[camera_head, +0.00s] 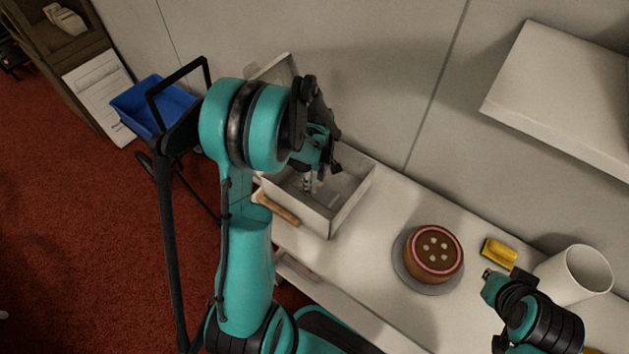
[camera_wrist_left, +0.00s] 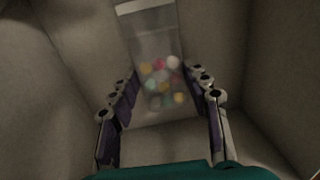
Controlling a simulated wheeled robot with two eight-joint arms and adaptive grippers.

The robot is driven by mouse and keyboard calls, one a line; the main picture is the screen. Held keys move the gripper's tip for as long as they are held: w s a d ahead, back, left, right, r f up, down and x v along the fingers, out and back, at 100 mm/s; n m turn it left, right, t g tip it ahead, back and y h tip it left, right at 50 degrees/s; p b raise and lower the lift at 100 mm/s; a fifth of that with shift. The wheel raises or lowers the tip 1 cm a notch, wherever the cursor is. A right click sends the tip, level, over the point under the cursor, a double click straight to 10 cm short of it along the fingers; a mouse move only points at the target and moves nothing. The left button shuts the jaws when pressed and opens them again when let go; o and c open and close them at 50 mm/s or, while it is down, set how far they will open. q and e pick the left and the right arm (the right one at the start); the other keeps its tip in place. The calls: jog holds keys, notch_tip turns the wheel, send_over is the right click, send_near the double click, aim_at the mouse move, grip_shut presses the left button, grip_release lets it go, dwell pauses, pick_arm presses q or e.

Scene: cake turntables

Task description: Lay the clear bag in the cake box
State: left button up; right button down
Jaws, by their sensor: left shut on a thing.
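The cake box (camera_head: 352,205) is a grey open-topped box on the counter, with its lid standing up at the back. My left gripper (camera_head: 318,168) reaches into it from above. In the left wrist view, my left gripper (camera_wrist_left: 162,110) is shut on the clear bag (camera_wrist_left: 155,45), which holds several coloured balls. The bag hangs between the fingers, and the box's inner walls (camera_wrist_left: 65,85) surround it. Whether the bag touches the box floor is hard to tell. My right gripper (camera_head: 492,281) is at the lower right, away from the box; its jaws are not clear.
A chocolate cake (camera_head: 434,252) sits on a round turntable (camera_head: 405,277) right of the box. A yellow sponge-like block (camera_head: 498,252) and a white cylinder (camera_head: 573,275) stand further right. A wooden-handled tool (camera_head: 277,208) lies against the box's front left. A blue bin (camera_head: 152,106) stands left.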

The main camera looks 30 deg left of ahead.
aim_at(316, 181)
pick_arm(q)
jog(key=o, duration=1.5)
jog(key=shift+r, duration=0.1)
jog(key=shift+r+p, duration=0.3)
jog(key=shift+p, duration=0.15)
notch_tip(316, 181, up, 11)
jog(key=p, duration=0.4)
jog(key=s+d+r+m+t, duration=0.2)
jog(key=s+d+r+m, duration=0.1)
jog(key=d+m, duration=0.1)
jog(key=s+d+r+m+t, duration=0.3)
jog(key=s+d+r+m, duration=0.1)
jog(key=m, duration=0.3)
jog(key=s+d+r+m+t, duration=0.3)
jog(key=s+d+r+m, duration=0.1)
jog(key=d+m, duration=0.1)
jog(key=shift+s+d+r+m, duration=0.1)
jog(key=shift+s+r+m, duration=0.1)
jog(key=shift+m, duration=0.3)
